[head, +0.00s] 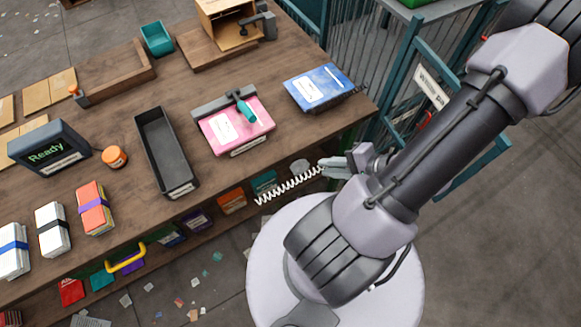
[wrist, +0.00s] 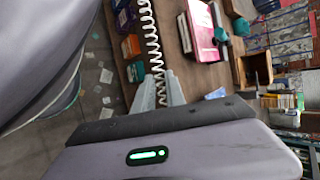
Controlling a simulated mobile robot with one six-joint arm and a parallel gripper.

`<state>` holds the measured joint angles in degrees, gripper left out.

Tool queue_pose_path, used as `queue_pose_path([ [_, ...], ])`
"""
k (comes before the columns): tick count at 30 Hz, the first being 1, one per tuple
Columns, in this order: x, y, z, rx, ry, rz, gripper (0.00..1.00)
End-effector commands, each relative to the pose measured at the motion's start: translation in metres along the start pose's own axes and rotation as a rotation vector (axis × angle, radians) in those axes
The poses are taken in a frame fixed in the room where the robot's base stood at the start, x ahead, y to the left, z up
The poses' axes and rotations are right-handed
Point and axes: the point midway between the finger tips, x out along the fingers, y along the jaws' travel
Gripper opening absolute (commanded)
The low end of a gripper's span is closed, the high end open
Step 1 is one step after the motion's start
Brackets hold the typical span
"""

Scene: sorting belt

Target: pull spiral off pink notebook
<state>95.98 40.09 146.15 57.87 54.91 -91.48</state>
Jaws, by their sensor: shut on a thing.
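The pink notebook (head: 248,136) lies on the wooden bench with a white label on its cover. A grey clamp bar (head: 212,103) with a teal handle (head: 245,109) sits along its back edge. In the wrist view the pink notebook (wrist: 201,32) shows at the upper middle. My gripper (head: 326,168) is shut on one end of the white spiral (head: 288,187). The spiral hangs out stretched to the left, apart from the notebook, in front of the bench edge. In the wrist view the spiral (wrist: 150,42) runs up from between my fingers (wrist: 172,90).
A long black tray (head: 143,130) stands left of the notebook. A blue notebook (head: 320,85) lies to its right. A screen reading Ready (head: 48,150), an orange round thing (head: 115,156) and banded stacks (head: 94,208) stand further left. Coloured bins sit below. A teal fence (head: 387,100) stands right.

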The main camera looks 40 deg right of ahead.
Motion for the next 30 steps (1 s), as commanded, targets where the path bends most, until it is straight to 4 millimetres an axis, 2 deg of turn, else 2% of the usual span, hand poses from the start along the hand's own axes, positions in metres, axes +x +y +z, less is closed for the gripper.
queue_pose_path([
  [21,-0.02,0.021,0.008,0.001,0.001,0.0,0.0],
  [30,-0.022,0.024,0.01,-0.001,-0.001,0.001,0.0],
])
